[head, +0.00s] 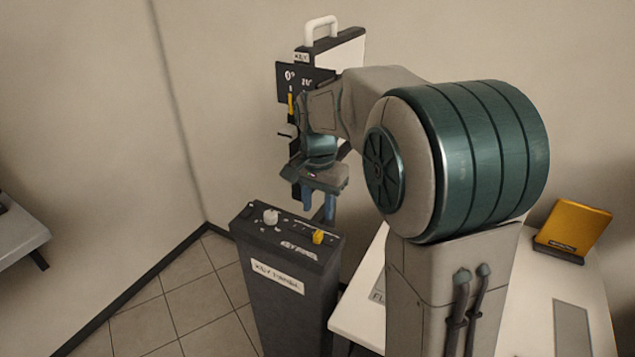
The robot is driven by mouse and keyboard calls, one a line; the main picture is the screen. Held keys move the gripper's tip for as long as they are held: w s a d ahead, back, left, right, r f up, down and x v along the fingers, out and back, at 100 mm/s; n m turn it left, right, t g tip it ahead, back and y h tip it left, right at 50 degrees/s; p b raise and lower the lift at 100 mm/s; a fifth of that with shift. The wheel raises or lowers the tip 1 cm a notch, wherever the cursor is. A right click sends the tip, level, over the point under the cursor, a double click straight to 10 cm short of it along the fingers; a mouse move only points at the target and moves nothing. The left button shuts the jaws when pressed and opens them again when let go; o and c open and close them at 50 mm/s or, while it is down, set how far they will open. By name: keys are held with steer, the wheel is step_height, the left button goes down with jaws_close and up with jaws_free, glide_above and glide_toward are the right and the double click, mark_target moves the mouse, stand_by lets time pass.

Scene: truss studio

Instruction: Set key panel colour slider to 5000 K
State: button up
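The key panel (284,277) is a dark pedestal with a white name label on its front and controls on its sloping top. A yellow slider knob (318,237) sits toward the right end of the top. The scale marks beside it are too small to read, so I cannot tell its colour value. A white round knob (271,216) is at the top's left. My gripper (319,207) hangs above the back right of the panel, with its two blue fingers apart and nothing visible between them. It appears clear of the yellow knob.
Behind my arm stands a dark lamp unit labelled KEY, with a white handle (321,25) and a dial plate with a yellow pointer (291,103). At right, a white table (361,306) bears a yellow device (572,228). The tiled floor (190,294) left of the panel is clear.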

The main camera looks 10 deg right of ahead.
step_height(320, 180, up, 6)
steer(key=shift+r, duration=0.2)
stand_by(0.3)
steer(key=s+d+f+n+t, duration=0.1)
steer(key=s+f+n, duration=0.2)
steer(key=s, duration=0.7)
steer(key=s+d+f+n+t, duration=0.1)
steer(key=s+f+n, duration=0.3)
steer(key=s, duration=0.6)
steer(key=shift+s+d+f+n+t, duration=0.15)
steer(key=shift+d+f+n+t, duration=0.05)
steer(key=shift+d+n+t, duration=0.25)
stand_by(2.6)
